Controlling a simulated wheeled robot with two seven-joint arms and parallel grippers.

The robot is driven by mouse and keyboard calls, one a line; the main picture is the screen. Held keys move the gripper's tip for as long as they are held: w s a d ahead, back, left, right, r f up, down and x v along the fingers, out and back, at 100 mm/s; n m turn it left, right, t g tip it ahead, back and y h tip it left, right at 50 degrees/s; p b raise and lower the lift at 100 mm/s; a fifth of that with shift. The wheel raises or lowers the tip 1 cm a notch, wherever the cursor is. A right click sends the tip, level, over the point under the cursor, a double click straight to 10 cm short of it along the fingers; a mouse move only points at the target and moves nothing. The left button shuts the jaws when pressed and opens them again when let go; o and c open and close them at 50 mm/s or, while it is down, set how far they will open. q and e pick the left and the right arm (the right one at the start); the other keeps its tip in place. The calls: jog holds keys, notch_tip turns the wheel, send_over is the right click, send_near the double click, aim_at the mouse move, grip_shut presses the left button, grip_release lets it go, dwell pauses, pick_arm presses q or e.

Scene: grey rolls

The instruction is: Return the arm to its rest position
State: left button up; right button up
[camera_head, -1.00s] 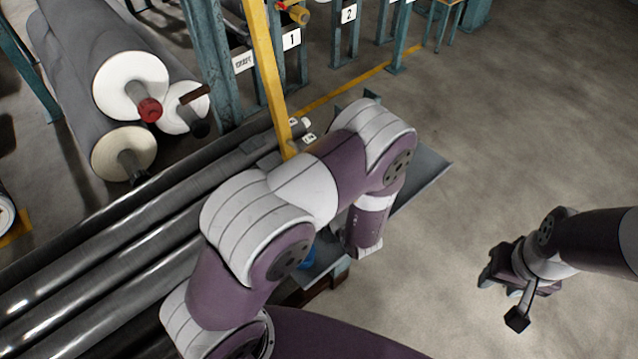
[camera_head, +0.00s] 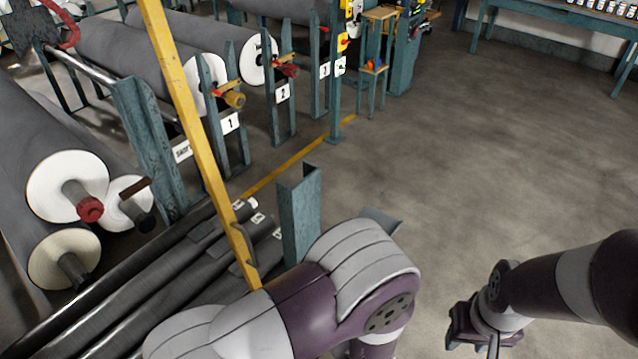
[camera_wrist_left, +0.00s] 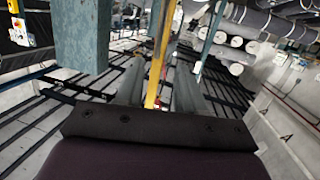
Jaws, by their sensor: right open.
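My left arm (camera_head: 330,300) comes in at the bottom of the head view, bent over the grey rolls. Its gripper is hidden below the picture's edge. My right arm (camera_head: 570,285) reaches in from the right. My right gripper (camera_head: 484,344) points down over bare floor, open and empty, with its tips partly cut off by the bottom edge.
Dark rolls (camera_head: 130,290) lie beside my left arm. A yellow post (camera_head: 195,130) and a teal post (camera_head: 300,215) stand close to it. Large grey rolls on racks (camera_head: 150,140) fill the left. The grey floor (camera_head: 480,150) at the right is clear.

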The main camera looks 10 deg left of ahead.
pick_arm(q)
jog(key=shift+f, duration=0.1)
jog(key=s+d+f+m+g+h, duration=0.2)
jog(key=d+f+m+g+h, duration=0.3)
jog(key=d+f+m+h, duration=0.5)
jog(key=s+a+r+g+h, duration=0.1)
jog(key=s+a+r, duration=0.1)
jog(key=a+r, duration=0.4)
jog(key=s+a+r+g+h, duration=0.1)
jog(key=s+a+r+g, duration=0.1)
jog(key=a+r, duration=0.5)
jog(key=shift+s+a+m+g, duration=0.3)
jog(key=shift+s+a+m, duration=0.1)
jog(key=shift+a, duration=0.5)
jog(key=shift+s+a+r, duration=0.1)
jog(key=shift+a, duration=0.05)
